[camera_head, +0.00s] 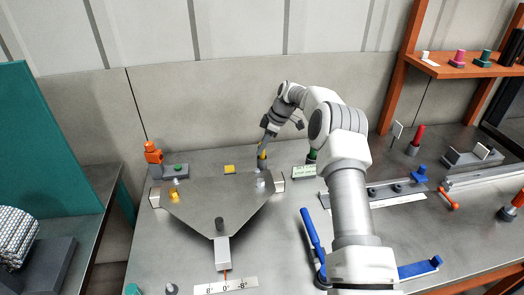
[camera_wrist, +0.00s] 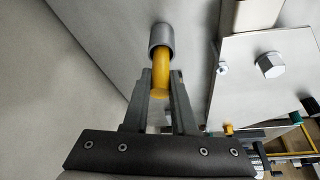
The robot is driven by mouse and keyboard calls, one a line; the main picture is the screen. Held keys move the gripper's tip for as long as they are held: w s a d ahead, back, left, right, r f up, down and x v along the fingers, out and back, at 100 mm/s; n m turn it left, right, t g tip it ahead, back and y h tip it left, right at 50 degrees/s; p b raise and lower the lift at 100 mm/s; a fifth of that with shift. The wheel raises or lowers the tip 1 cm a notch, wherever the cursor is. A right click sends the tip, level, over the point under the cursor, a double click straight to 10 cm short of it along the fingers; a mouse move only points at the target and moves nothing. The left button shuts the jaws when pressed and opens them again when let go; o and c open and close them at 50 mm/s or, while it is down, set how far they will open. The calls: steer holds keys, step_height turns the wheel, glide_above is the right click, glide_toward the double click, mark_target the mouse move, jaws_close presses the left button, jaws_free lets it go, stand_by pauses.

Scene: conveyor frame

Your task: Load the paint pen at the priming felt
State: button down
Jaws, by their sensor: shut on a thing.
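The paint pen appears to be the yellow rod with a grey end (camera_wrist: 161,78) between my fingers in the wrist view. My gripper (camera_wrist: 161,92) is shut on its yellow part, with the grey end pointing away from my palm. In the head view my gripper (camera_head: 263,146) points down near the back right corner of the grey plate, and a bit of yellow (camera_head: 262,155) shows below it. Whether the pen touches anything is unclear.
The grey plate (camera_head: 205,205) has clamps and posts at its corners. An orange-topped device (camera_head: 153,153) stands behind left. A green-marked label (camera_head: 304,172) stands right of my gripper. A blue-handled tool (camera_head: 312,235) and a rail (camera_head: 385,193) lie right. A wall stands close behind.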

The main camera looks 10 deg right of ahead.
step_height(320, 180, up, 9)
steer(key=shift+a+f+p, duration=0.1)
steer(key=shift+p, duration=0.2)
steer(key=shift+a+r, duration=0.15)
steer(key=shift+r, duration=0.2)
steer(key=shift+s+a+f+t+p, duration=0.4)
steer(key=shift+s+a+t+p, duration=0.75)
steer(key=shift+a, duration=1.75)
steer(key=shift+s+a+f+t+p, duration=0.4)
steer(key=shift+a+t+p, duration=0.35)
steer(key=shift+a+p, duration=1.45)
step_height(320, 180, down, 6)
steer(key=a+b, duration=0.1)
steer(key=b, duration=0.2)
steer(key=shift+a+n, duration=0.15)
steer(key=shift+n, duration=0.25)
steer(key=shift+f+b, duration=0.6)
steer(key=shift+b, duration=0.15)
steer(key=shift+s+f+b, duration=0.2)
steer(key=shift+f+b, duration=0.05)
steer(key=shift+b, duration=0.35)
